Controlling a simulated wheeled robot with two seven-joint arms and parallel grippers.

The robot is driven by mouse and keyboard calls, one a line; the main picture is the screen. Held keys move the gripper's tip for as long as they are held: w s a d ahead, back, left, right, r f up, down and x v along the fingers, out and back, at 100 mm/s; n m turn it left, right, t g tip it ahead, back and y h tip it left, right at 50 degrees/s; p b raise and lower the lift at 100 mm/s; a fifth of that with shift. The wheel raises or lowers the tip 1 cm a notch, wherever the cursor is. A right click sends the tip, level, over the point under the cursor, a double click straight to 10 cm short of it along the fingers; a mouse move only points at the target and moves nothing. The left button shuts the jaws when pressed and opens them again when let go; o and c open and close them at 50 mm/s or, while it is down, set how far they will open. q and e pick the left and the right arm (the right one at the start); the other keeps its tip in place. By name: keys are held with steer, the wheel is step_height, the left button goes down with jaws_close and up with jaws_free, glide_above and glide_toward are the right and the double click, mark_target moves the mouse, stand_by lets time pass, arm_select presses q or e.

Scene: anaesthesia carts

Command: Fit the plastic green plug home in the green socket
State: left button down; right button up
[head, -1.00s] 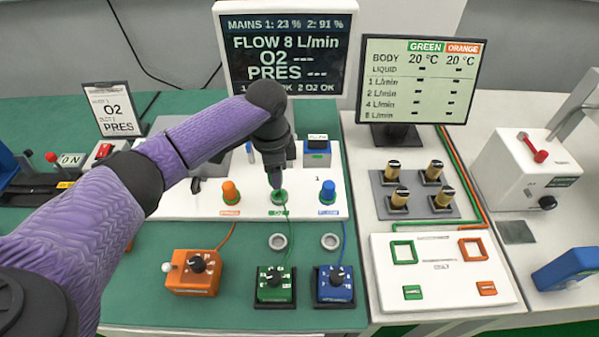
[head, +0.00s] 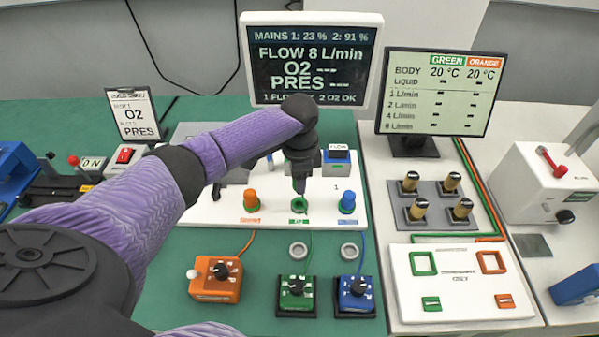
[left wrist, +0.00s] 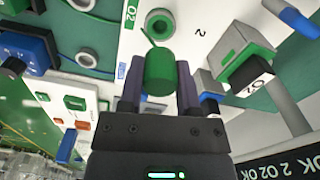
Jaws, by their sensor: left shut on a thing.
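My left gripper (head: 300,188) is shut on the green plug (left wrist: 159,72), a short green cylinder, seen between its fingers in the left wrist view. In the head view the gripper points down just above the green socket (head: 299,204), on the white panel between the orange and blue fittings. In the left wrist view the socket (left wrist: 160,23) is a round ring just beyond the plug's far end. The fingers mostly hide the plug in the head view. My right gripper is not in view.
The orange fitting (head: 250,199) and blue fitting (head: 348,202) stand close on either side of the socket. Orange (head: 216,279), green (head: 297,294) and blue (head: 355,294) knob boxes sit in front. A large monitor (head: 310,62) stands behind the panel.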

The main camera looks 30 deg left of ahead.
arm_select(q)
step_height(320, 180, down, 4)
steer(key=shift+f+b, duration=0.1)
steer(key=shift+b, duration=0.85)
steer(key=shift+r+p, duration=0.2)
steer(key=shift+p, duration=0.15)
steer(key=shift+f, duration=0.1)
steer(key=shift+p, duration=0.3)
